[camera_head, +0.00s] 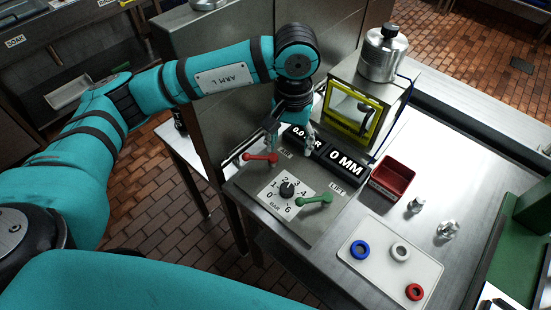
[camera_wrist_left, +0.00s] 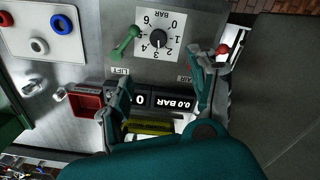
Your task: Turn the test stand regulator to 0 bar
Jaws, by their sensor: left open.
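The regulator is a black round knob (camera_head: 288,190) on a white dial plate marked 0 to 6 BAR, on the grey test stand panel. It also shows in the wrist view (camera_wrist_left: 158,38), upside down, with its white pointer mark towards the 2 to 3 side. My left gripper (camera_head: 291,140) is open and empty above the displays, behind the knob and apart from it. In the wrist view its two fingers (camera_wrist_left: 162,77) spread on either side of the display, with the knob beyond their tips. My right gripper is not in view.
A red lever (camera_head: 260,158) and a green lever (camera_head: 314,201) flank the dial. Black displays (camera_head: 345,163) read 0.0 BAR and 0 MM. A yellow-framed box (camera_head: 352,108) stands behind. A red bin (camera_head: 393,177) and a tray (camera_head: 375,277) with rings lie to the right.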

